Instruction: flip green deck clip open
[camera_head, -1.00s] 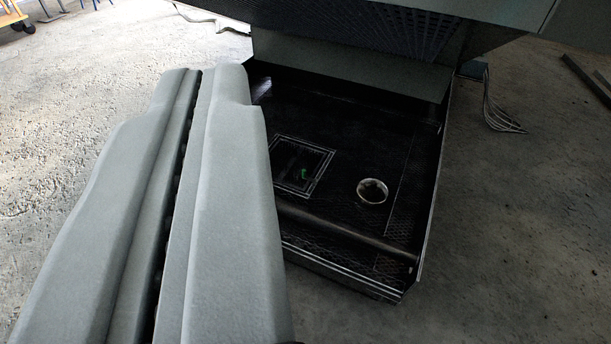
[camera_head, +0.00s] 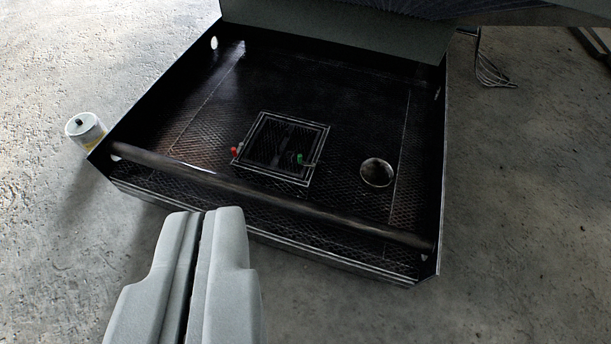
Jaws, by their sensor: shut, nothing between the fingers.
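The green deck clip (camera_head: 300,158) is a small green piece at the right side of a square framed opening (camera_head: 281,147) in the floor of a black tray-like enclosure (camera_head: 215,103). A small red clip (camera_head: 234,151) sits at the opening's left side. Whether the green clip is open or closed is too small to tell. My gripper (camera_head: 222,212) is grey and shut, with nothing held. In the picture it lies below and left of the green clip, in front of the enclosure's near edge and apart from the clip.
A dark round bar (camera_head: 270,195) crosses the enclosure between its near edge and the opening. A round hole (camera_head: 377,172) lies right of the opening. A grey panel (camera_head: 330,32) stands at the back. A small can (camera_head: 86,131) is at the left.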

